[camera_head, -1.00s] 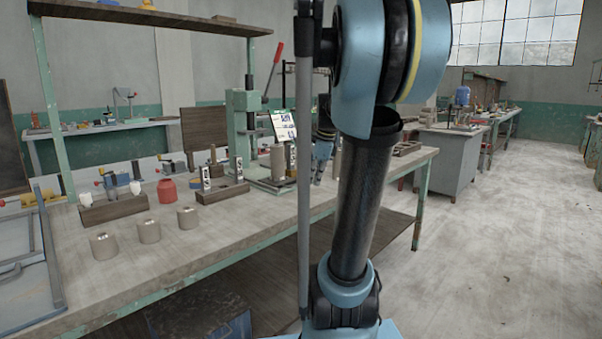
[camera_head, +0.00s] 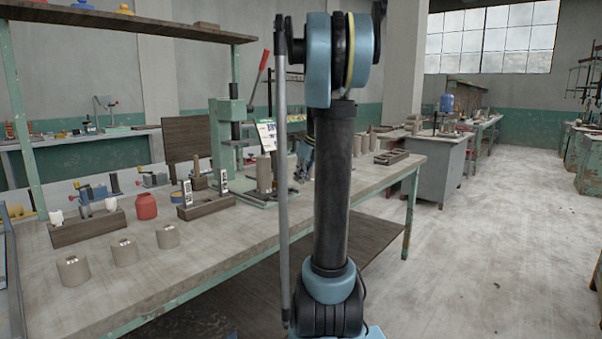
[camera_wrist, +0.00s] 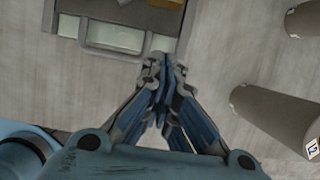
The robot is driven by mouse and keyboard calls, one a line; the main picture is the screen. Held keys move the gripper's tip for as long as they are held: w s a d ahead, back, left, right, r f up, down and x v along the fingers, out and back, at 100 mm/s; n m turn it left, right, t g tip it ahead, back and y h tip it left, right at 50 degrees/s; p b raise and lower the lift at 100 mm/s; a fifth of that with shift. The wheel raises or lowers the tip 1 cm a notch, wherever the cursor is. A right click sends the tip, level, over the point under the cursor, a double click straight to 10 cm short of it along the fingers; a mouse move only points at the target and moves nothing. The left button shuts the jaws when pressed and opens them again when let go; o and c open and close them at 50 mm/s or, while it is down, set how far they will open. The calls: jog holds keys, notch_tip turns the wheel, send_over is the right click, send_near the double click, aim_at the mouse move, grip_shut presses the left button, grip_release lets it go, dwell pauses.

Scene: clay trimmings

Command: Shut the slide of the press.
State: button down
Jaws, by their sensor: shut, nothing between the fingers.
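The green press (camera_head: 222,140) stands on the workbench with a red-tipped lever raised. In the wrist view a piece with a pale, framed handle (camera_wrist: 113,37), seemingly the slide of the press, shows at the top. I cannot tell how far it is out. My gripper (camera_wrist: 166,62) is shut and empty, its fingertips just right of the handle's right end. I cannot tell whether they touch it. In the head view the gripper (camera_head: 304,165) is small, partly hidden by my arm, to the right of the press.
Grey clay cylinders (camera_wrist: 272,110) stand to the right in the wrist view. On the bench (camera_head: 190,262) are several short cylinders (camera_head: 124,253), a red jar (camera_head: 146,206) and wooden blocks (camera_head: 88,229). The bench's front edge is clear. Open floor (camera_head: 480,250) lies to the right.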

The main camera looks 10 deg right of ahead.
aim_at(288, 189)
jog(key=x, duration=0.4)
jog(key=shift+f, duration=0.35)
jog(key=shift+w+a+r, duration=0.15)
jog(key=shift+w+a, duration=0.6)
jog(key=shift+w, duration=0.25)
jog(key=shift+w+a, duration=0.45)
jog(key=shift+w, duration=0.15)
